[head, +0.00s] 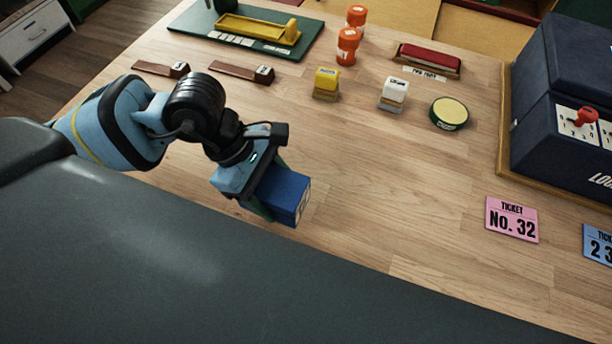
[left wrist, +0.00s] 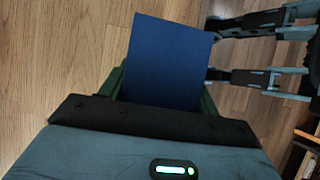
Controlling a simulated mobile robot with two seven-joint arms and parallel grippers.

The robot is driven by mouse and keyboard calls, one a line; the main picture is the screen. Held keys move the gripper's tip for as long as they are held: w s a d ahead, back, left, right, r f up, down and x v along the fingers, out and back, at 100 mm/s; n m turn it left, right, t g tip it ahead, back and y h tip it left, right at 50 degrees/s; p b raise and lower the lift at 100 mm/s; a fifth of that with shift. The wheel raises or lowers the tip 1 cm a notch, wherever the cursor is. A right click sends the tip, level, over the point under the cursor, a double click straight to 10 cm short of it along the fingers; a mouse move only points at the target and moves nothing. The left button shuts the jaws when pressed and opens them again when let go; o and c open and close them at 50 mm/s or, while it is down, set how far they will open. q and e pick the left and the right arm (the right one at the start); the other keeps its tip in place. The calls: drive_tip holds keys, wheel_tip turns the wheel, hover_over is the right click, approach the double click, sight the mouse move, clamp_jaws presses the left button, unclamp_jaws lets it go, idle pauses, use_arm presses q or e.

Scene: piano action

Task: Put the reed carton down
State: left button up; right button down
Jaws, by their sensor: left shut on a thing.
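The reed carton, a dark blue box (head: 286,194) with a pale printed end, is held by my left gripper (head: 268,186) over the near left side of the wooden table. My left gripper is shut on it, with a green finger along each side. In the left wrist view the carton (left wrist: 168,62) shows as a plain blue face between the fingers (left wrist: 163,95). I cannot tell whether its underside touches the table. My right gripper does not show in the head view.
The table (head: 390,190) is clear right of the carton. Behind stand a yellow stamp (head: 326,83), a white stamp (head: 393,94), a round yellow-topped tin (head: 449,113) and two wooden pieces (head: 240,73). A pink ticket (head: 512,219) and a dark blue box (head: 570,120) are to the right.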

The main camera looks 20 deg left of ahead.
sight(299, 175)
use_arm(q)
drive_tip(key=w+d, duration=0.1)
drive_tip(key=w, duration=0.2)
drive_tip(key=w+d, duration=0.1)
drive_tip(key=shift+w+d+f, duration=0.15)
drive_tip(key=shift+w+d, duration=0.15)
drive_tip(key=shift+d, duration=0.05)
drive_tip(key=shift+w+d+f+p, duration=0.15)
drive_tip(key=shift+w+d+p, duration=0.2)
drive_tip(key=shift+w, duration=0.25)
drive_tip(key=shift+w+d+f, duration=0.1)
drive_tip(key=shift+w+f, duration=0.1)
drive_tip(key=shift+f, duration=0.1)
wheel_tip(299, 175, down, 3)
drive_tip(key=shift+f, duration=0.15)
drive_tip(key=o, duration=1.2)
